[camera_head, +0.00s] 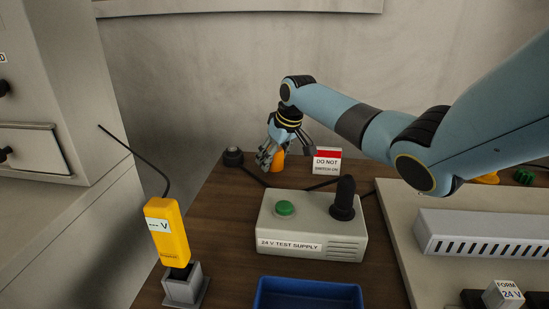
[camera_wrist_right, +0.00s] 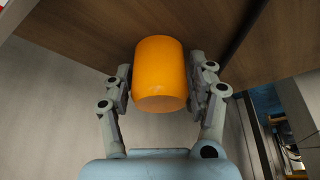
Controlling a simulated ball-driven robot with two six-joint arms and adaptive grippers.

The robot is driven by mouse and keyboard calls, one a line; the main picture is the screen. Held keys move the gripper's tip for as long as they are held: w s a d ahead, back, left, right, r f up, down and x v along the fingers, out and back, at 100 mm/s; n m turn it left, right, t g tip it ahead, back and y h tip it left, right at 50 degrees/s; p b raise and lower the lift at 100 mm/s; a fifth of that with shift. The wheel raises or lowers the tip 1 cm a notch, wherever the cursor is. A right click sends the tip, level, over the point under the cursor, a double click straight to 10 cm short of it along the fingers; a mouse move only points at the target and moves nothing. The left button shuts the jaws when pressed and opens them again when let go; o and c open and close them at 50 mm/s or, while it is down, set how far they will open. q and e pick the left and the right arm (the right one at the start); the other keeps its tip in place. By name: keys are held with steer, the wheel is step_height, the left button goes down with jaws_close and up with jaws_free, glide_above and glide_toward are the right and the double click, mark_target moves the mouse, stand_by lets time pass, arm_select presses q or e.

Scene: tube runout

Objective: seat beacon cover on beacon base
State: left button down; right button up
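The orange beacon cover (camera_head: 278,161) is at the back of the wooden table, partly hidden by my right gripper (camera_head: 284,152). In the right wrist view the cover (camera_wrist_right: 160,72) is a smooth orange cylinder between the two fingers of my right gripper (camera_wrist_right: 160,80). The pads lie against its two sides and look shut on it. Whether its far end touches the table cannot be told. A dark round fitting (camera_head: 233,156) with a cable, seemingly the beacon base, stands left of the gripper, apart from the cover. My left gripper is not in view.
A grey test supply box (camera_head: 307,245) with a green button (camera_head: 285,208) and black handle (camera_head: 344,199) stands in front. A warning sign (camera_head: 327,161) is right of the gripper. A yellow meter (camera_head: 167,231) and a blue tray (camera_head: 307,293) are nearer.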

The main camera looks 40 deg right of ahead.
steer(key=c, duration=0.7)
steer(key=shift+r, duration=0.6)
step_height(320, 180, up, 3)
steer(key=shift+r+p, duration=0.1)
steer(key=shift+p, duration=0.25)
steer(key=shift+s+d+r+p, duration=0.15)
steer(key=shift+s+r+p, duration=0.25)
steer(key=shift+s+r, duration=1.15)
steer(key=shift+s+d+r+p, duration=0.15)
steer(key=shift+s+r+p, duration=0.45)
steer(key=shift+s, duration=1.75)
steer(key=shift+s+d+r+p, duration=0.15)
steer(key=shift+s+r+p, duration=0.1)
steer(key=shift+s+r, duration=1.35)
steer(key=shift+s+f, duration=0.35)
steer(key=shift+f, duration=0.1)
